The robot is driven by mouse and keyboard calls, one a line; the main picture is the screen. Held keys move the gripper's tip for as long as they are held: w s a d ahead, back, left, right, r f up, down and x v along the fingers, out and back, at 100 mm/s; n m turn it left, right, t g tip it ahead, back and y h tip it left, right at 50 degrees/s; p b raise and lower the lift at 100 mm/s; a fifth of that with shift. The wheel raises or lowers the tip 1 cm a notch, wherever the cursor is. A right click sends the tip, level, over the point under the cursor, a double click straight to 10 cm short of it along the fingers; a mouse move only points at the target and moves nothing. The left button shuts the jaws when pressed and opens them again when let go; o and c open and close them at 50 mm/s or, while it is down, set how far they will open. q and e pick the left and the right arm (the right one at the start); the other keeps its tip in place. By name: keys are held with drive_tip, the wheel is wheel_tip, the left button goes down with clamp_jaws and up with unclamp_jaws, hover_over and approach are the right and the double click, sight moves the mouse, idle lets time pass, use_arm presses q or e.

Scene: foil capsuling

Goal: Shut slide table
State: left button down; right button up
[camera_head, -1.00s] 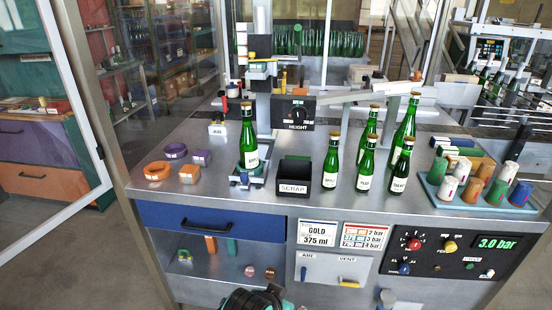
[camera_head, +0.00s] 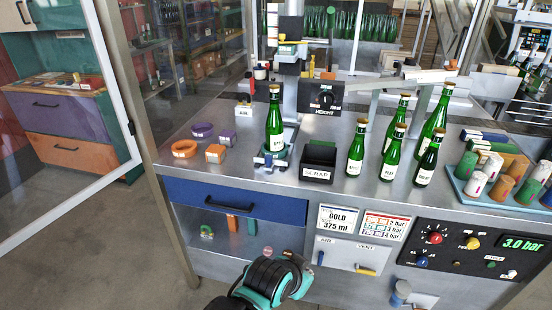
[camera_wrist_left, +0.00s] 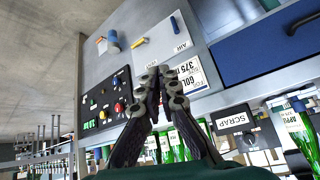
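The slide table (camera_head: 267,163) is a low metal carriage with a blue part at its front, on the bench left of the scrap box. A green bottle (camera_head: 274,125) stands upright on its round base, in front of the capsuling machine's column. I cannot tell how far the slide travels. My left arm shows at the bottom centre of the head view, below the bench front; its fingertips are not visible there. In the left wrist view my left gripper (camera_wrist_left: 160,82) has its fingertips together with nothing between them, facing the front panel. My right gripper is in neither view.
The black scrap box (camera_head: 318,162) stands right of the slide table, with several green bottles (camera_head: 390,150) beyond it. Purple and orange rings (camera_head: 185,148) lie to the left. The blue drawer (camera_head: 235,198) and the valve panel (camera_head: 350,255) are on the bench front.

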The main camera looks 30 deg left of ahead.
use_arm(q)
drive_tip(key=w+a+r+m+t+p, duration=0.2)
drive_tip(key=w+a+r+m+p, duration=0.15)
drive_tip(key=w, duration=0.35)
drive_tip(key=m+t+y+p, duration=0.45)
drive_tip(key=m+p, duration=0.25)
drive_tip(key=m, duration=0.2)
approach(279, 162)
drive_tip(key=shift+g+y, duration=0.25)
drive_tip(key=shift+g, duration=0.1)
drive_tip(key=b+x, duration=0.2)
drive_tip(key=x, duration=0.1)
drive_tip(key=b+x, duration=0.1)
drive_tip(key=x, duration=0.1)
drive_tip(key=shift+d+f, duration=0.2)
drive_tip(key=shift+f, duration=0.1)
drive_tip(key=shift+w+a+r, duration=0.1)
drive_tip(key=shift+w+a, duration=0.2)
drive_tip(key=shift+w, duration=0.45)
drive_tip(key=shift+w+a, duration=0.15)
drive_tip(key=shift+w, duration=0.3)
drive_tip(key=w+a, duration=0.2)
drive_tip(key=w, duration=0.4)
drive_tip(key=w+a, duration=0.2)
drive_tip(key=w, duration=0.4)
drive_tip(key=w+a, duration=0.2)
drive_tip(key=w, duration=0.4)
drive_tip(key=shift+w+a, duration=0.3)
drive_tip(key=shift+a, duration=0.05)
